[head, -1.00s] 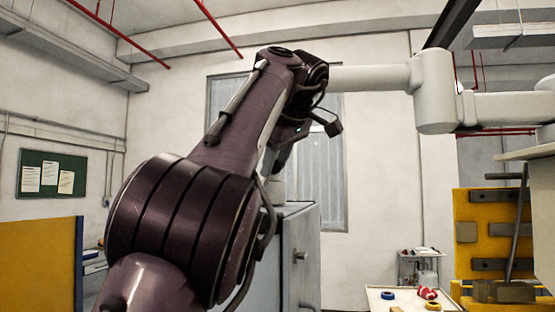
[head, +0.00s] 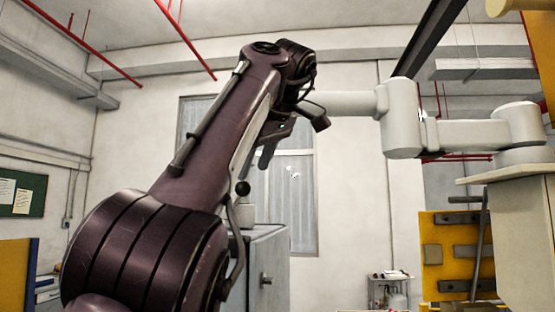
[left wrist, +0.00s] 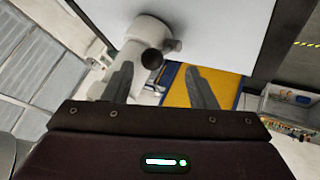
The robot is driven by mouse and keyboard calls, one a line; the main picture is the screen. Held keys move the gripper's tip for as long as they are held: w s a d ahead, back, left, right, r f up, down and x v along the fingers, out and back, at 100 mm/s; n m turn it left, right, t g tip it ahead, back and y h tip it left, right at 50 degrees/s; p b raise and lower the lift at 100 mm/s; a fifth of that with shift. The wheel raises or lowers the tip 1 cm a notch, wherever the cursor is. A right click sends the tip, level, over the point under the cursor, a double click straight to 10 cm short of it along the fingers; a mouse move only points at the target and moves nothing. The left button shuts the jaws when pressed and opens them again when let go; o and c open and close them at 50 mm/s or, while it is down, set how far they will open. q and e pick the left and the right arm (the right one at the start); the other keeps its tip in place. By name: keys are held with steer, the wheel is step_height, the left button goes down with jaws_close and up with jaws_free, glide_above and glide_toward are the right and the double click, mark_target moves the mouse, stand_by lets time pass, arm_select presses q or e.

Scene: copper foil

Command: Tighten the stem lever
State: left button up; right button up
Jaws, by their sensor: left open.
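A dark ball knob (head: 243,188) shows above a pale stem-like part (head: 247,216) on the grey cabinet in the head view; whether this is the stem lever I cannot tell. In the left wrist view a white rounded fitting (left wrist: 143,30) has a dark round end (left wrist: 152,60) and a small side piece, beyond my fingers. My left gripper (head: 265,160) is open and empty, above the cabinet; its fingers also spread in the wrist view (left wrist: 157,85). The dark end lies between the finger lines, with no clear contact. My right gripper is not in view.
A white jointed arm (head: 400,118) crosses behind and to the right of my left wrist. The grey cabinet (head: 265,265) stands below my gripper. A yellow panel (head: 432,225) with dark blocks stands at right. A window (head: 292,200) is behind.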

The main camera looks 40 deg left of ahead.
arm_select(q)
steer(key=s+d+b, duration=0.1)
steer(key=s+d, duration=0.2)
steer(key=d, duration=0.6)
steer(key=shift+s+b, duration=0.3)
steer(key=shift+b, duration=0.1)
